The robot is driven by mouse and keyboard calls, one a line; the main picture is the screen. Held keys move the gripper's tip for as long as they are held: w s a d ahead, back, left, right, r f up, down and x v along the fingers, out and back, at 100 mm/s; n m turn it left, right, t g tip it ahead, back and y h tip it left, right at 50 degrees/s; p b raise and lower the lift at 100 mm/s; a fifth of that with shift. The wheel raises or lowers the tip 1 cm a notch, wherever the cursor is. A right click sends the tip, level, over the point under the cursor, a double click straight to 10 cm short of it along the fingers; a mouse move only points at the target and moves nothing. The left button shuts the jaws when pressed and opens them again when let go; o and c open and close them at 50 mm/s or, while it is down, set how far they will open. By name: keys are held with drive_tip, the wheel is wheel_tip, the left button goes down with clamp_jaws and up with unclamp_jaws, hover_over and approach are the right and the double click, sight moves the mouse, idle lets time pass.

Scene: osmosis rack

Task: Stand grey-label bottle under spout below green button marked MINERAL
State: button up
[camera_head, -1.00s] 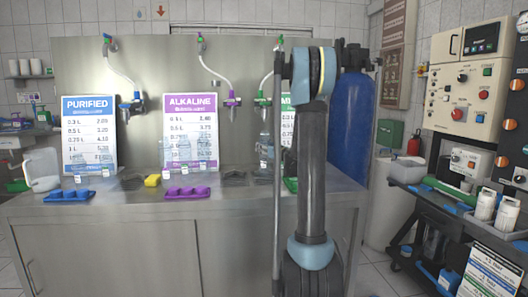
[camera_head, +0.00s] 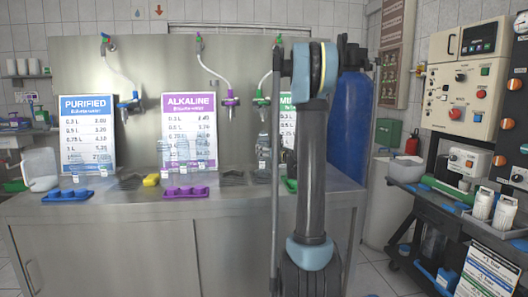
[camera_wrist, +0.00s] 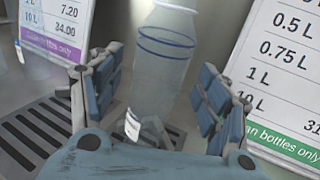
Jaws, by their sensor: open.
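A clear bottle with blue rings (camera_wrist: 165,60) stands between the two spread fingers of my gripper (camera_wrist: 155,85) in the wrist view. A small pale label (camera_wrist: 132,126) shows low on it; I cannot tell its exact grey. In the head view a clear bottle (camera_head: 264,150) stands under the green spout (camera_head: 262,99), just left of my arm. I cannot tell whether it is exactly below the spout. My arm hides most of the green-edged price board (camera_head: 287,118), and no green button marked MINERAL is readable. My gripper is hidden in the head view.
The alkaline board (camera_head: 190,110) and purple spout (camera_head: 231,99) are to the left, with several bottles near that board. A purple tray (camera_head: 186,192), yellow block (camera_head: 151,180) and blue tray (camera_head: 68,195) lie along the counter front. A drain grate (camera_wrist: 30,130) is beside the bottle.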

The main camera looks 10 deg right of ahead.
drive_tip(key=v, duration=0.9)
drive_tip(key=s+a+f+n+g, duration=0.4)
drive_tip(key=s+a+n, duration=0.3)
drive_tip(key=s+n, duration=0.25)
drive_tip(key=s+a+f+n+g, duration=0.4)
drive_tip(key=s+a+n, duration=0.3)
drive_tip(key=s, duration=0.4)
drive_tip(key=s+d+f+n+g+h, duration=0.2)
drive_tip(key=s+d+f+n, duration=0.1)
drive_tip(key=s, duration=0.5)
drive_tip(key=s+d+f+n+g+h, duration=0.2)
drive_tip(key=s+d+f+n, duration=0.1)
drive_tip(key=s+f+n, duration=0.2)
drive_tip(key=s+d+f+n+g+h, duration=0.2)
drive_tip(key=s+n, duration=0.5)
drive_tip(key=s, duration=0.4)
wheel_tip(320, 180, down, 3)
drive_tip(key=shift+s+d+r+h, duration=0.15)
drive_tip(key=shift+s+d+h, duration=0.25)
drive_tip(key=shift+d, duration=0.25)
drive_tip(key=shift+w+f, duration=0.2)
drive_tip(key=shift+w, duration=0.3)
